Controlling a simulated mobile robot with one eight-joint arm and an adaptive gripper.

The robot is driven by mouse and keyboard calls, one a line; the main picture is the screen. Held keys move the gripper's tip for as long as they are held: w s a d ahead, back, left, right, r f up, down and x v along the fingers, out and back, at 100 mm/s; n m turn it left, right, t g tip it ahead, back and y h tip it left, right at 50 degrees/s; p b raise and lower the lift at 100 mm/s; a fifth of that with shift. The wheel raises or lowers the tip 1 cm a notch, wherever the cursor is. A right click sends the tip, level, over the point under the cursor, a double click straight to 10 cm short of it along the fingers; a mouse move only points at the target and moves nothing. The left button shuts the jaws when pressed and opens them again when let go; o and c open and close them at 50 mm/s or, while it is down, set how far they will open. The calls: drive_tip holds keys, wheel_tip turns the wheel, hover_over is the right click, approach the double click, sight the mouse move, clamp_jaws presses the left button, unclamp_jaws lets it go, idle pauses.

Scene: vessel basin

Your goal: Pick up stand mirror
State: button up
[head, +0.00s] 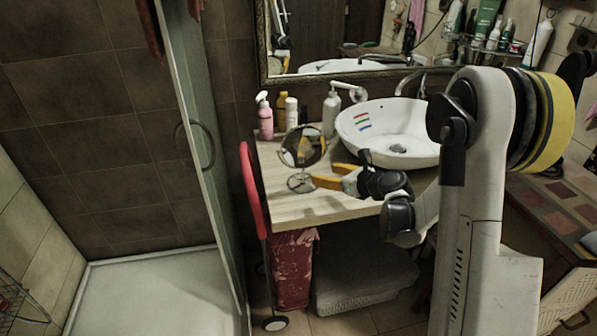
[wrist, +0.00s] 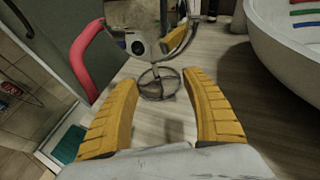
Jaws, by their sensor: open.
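The stand mirror (head: 303,147) is a small round mirror on a thin stem with a ring base. It stands upright on the wooden counter (head: 335,204), left of the basin. My gripper (head: 324,174) has yellow fingers and reaches in from the right, close beside the mirror's stem. In the wrist view the stand mirror (wrist: 157,84) stands just beyond my open fingertips (wrist: 162,76), roughly midway between them. Its upper part is cut off by the top edge there. Nothing is between the fingers, and I see no clear contact with the mirror.
A white basin (head: 390,128) is right of the mirror. A pink bottle (head: 265,118) and several other bottles stand behind it. A red rail (head: 251,190) runs along the counter's left edge. A large framed wall mirror (head: 330,70) hangs above. The counter's front is clear.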

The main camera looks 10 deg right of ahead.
sight(304, 170)
drive_tip(key=b+x, duration=0.1)
drive_tip(key=x, duration=0.4)
drive_tip(key=shift+w+a+f+b, duration=0.1)
drive_tip(key=shift+f+b, duration=0.15)
drive_tip(key=shift+b, duration=0.1)
drive_tip(key=b+x, duration=0.1)
drive_tip(key=x, duration=0.1)
drive_tip(key=b+x, duration=0.1)
drive_tip(key=x, duration=0.2)
drive_tip(key=shift+a, duration=0.45)
drive_tip(key=shift+r, duration=0.1)
clamp_jaws()
